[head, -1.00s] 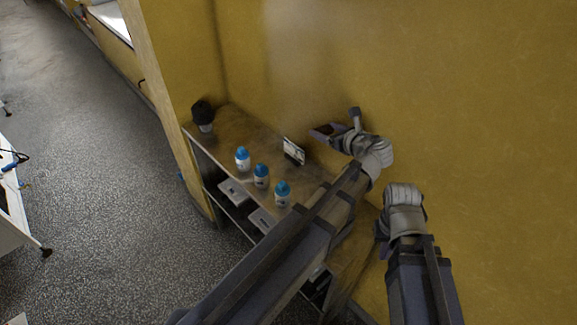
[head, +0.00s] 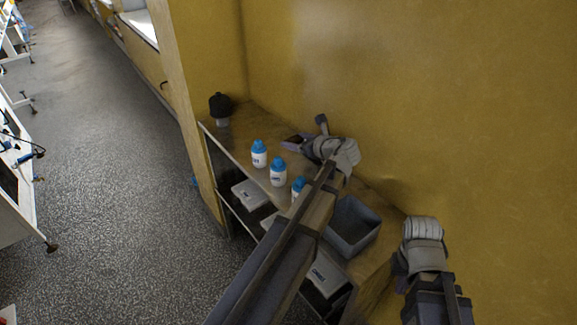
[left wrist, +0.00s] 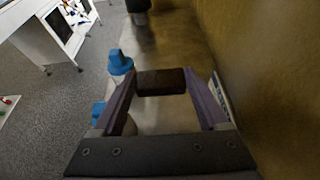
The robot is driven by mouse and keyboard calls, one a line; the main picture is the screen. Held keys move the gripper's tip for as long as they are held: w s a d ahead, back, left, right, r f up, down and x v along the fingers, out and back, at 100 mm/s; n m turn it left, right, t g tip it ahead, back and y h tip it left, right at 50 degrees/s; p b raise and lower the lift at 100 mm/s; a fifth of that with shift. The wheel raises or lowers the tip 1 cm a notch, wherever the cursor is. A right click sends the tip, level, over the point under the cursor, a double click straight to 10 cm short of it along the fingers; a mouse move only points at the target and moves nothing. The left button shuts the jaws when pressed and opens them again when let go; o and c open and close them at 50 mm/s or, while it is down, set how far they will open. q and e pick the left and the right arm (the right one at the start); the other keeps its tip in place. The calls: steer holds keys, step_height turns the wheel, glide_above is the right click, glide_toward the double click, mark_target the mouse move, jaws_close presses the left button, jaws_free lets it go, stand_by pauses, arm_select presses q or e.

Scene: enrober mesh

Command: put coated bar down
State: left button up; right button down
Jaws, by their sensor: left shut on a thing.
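The coated bar (left wrist: 161,82) is a short dark brown block. In the left wrist view it lies crosswise between the two fingers of my left gripper (left wrist: 162,92), which is shut on it. In the head view my left gripper (head: 300,142) is over the back of the brown shelf top (head: 250,122), near the yellow wall. I cannot tell how high the bar is above the shelf top.
Blue-capped white bottles (head: 278,172) stand along the shelf's front edge. A black-topped container (head: 220,108) stands at the far left end. A grey bin (head: 352,228) is right of my left arm. White boxes (head: 250,194) lie on the lower shelf. Bare shelf top shows beyond the bar.

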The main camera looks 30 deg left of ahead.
arm_select(q)
steer(key=shift+s+d, duration=0.15)
steer(key=shift+d, duration=0.15)
steer(key=b, duration=0.6)
glide_above(297, 170)
step_height(297, 170, down, 6)
steer(key=shift+f, duration=0.15)
steer(key=shift+f, duration=0.1)
step_height(297, 170, down, 4)
steer(key=b, duration=0.4)
steer(key=shift+r, duration=0.25)
steer(key=shift+f, duration=0.15)
steer(key=o, duration=0.7)
